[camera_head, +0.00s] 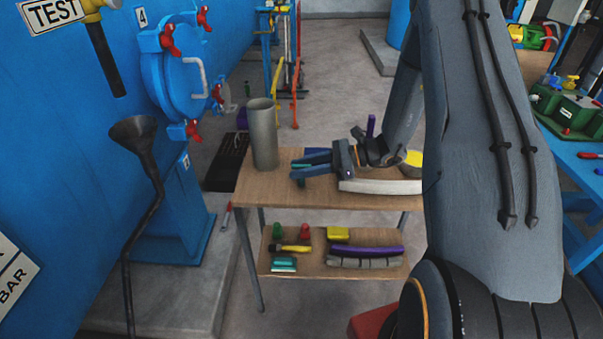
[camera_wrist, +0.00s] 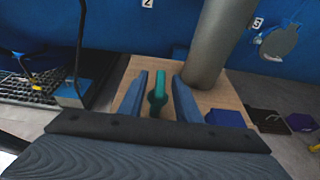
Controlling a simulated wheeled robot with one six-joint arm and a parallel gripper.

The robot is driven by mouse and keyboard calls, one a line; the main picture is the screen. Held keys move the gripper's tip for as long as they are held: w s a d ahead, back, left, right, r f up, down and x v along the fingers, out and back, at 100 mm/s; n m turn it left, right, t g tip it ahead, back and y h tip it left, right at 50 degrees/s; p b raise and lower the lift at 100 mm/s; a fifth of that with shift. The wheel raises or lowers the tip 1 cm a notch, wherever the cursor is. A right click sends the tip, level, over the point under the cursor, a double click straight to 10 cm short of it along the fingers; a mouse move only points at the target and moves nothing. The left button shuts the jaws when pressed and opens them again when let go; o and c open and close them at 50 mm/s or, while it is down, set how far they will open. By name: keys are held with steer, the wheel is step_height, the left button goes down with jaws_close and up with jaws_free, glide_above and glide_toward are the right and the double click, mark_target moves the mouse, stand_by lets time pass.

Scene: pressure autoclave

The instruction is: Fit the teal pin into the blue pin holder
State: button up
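The teal pin (camera_wrist: 157,95) stands between the two fingers of my gripper (camera_wrist: 160,80) in the wrist view, with a narrow gap showing on each side. My gripper is open around it, low over the wooden table (camera_head: 262,185). In the head view my gripper (camera_head: 296,170) is near the table's left part, and only a bit of the teal pin (camera_head: 299,184) shows under the fingers. A dark blue block (camera_wrist: 226,118), seemingly the blue pin holder, is right of the fingers in the wrist view. In the head view it (camera_head: 316,155) is partly hidden behind my gripper.
A tall grey cylinder (camera_head: 263,135) stands on the table close to my fingers. A pale curved piece (camera_head: 380,187) lies at the table's front right. A lower shelf (camera_head: 315,262) holds several coloured items. The blue autoclave (camera_head: 180,85) is at the left.

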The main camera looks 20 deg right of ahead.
jaws_close()
steer(key=shift+r, duration=0.1)
